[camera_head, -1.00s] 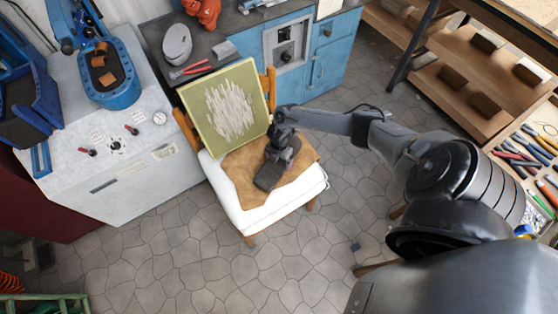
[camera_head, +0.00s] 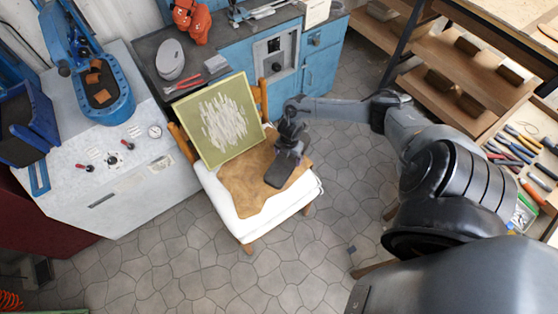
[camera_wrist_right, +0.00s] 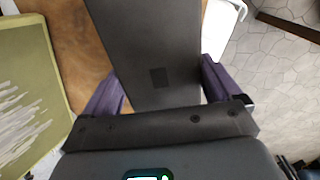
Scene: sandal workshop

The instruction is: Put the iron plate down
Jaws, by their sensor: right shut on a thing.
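The iron plate (camera_head: 279,174) is a dark grey flat slab over the brown leather piece on the white chair seat. It fills the upper middle of the right wrist view (camera_wrist_right: 150,45). My right gripper (camera_head: 287,155) is shut on it, with a purple finger on each side of the plate in the right wrist view (camera_wrist_right: 163,88). I cannot tell whether the plate touches the leather (camera_head: 245,182). My left gripper is not in view.
The white chair (camera_head: 262,219) stands on grey stone tiles. A green-framed panel (camera_head: 198,143) leans against its backrest. A white machine (camera_head: 92,190) stands left, a blue cabinet (camera_head: 318,68) behind, and shelves with tools (camera_head: 520,150) at the right. The floor in front is clear.

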